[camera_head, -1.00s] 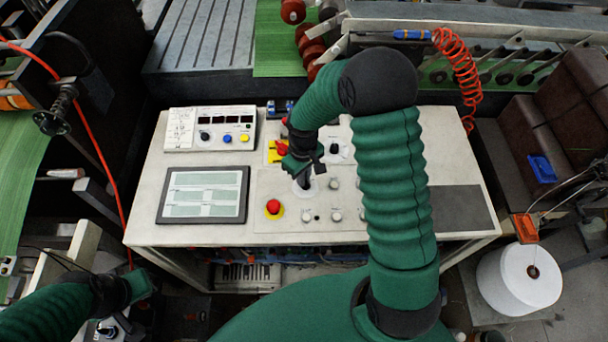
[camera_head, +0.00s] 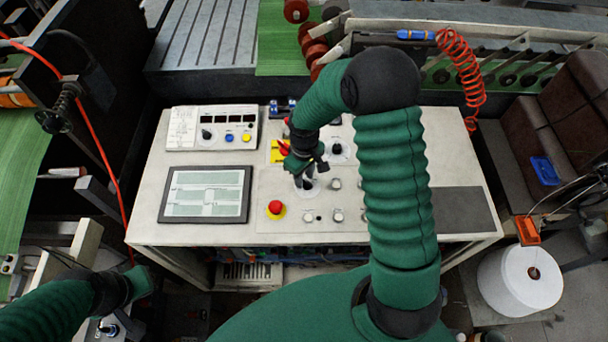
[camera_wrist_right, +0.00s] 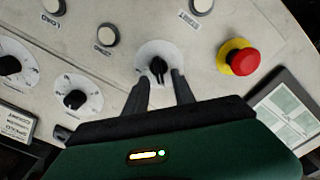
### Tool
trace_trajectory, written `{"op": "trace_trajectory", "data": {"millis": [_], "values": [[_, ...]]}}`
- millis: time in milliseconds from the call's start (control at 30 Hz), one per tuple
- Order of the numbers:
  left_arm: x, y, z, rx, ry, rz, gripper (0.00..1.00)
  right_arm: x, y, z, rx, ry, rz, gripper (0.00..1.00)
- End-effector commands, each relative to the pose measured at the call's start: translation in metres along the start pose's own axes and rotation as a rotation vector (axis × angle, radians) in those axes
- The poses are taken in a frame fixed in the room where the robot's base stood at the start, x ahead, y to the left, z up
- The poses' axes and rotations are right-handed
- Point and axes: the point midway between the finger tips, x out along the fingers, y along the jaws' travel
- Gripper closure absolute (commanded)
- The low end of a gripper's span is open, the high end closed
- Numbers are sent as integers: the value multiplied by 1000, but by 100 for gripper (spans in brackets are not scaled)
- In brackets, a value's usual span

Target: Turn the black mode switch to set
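A black knob (camera_wrist_right: 158,68) on a round white dial is on the pale control panel (camera_head: 400,225). I take it to be the mode switch; no mode label is readable. My right gripper (camera_head: 304,184) points down at this dial. In the right wrist view the right gripper (camera_wrist_right: 160,84) is open, one finger on either side just below the knob. The knob lies at or just beyond the fingertips; I cannot tell whether they touch it. In the head view the gripper mostly hides the knob. My left gripper (camera_head: 138,284) is low at the left, its fingers not clearly visible.
A red emergency button (camera_wrist_right: 245,62) on a yellow base sits beside the dial. Other black dials (camera_wrist_right: 75,98) and pale push buttons (camera_wrist_right: 107,35) are close by. A red-and-yellow switch (camera_head: 282,150) is behind the gripper. A flat screen (camera_head: 206,194) lies at the left.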

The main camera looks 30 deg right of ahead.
Motion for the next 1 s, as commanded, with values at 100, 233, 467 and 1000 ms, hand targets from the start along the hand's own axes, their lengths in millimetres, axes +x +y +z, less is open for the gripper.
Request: {"op": "trace_trajectory", "data": {"millis": [100, 233, 467, 1000], "values": [[0, 0, 0, 0, 0, 0, 100, 0, 0, 1, 1, -1, 0, 69], [2, 0, 0, 0, 0, 0, 100, -11, 0, 0, 2, 0, 1, 69], [8, 0, 2, 0, 0, 0, 100, -70, 2, -2, 3, 4, 4, 69], [15, 0, 4, 0, 0, 0, 100, -167, 1, -3, 0, -3, -1, 69]]}}
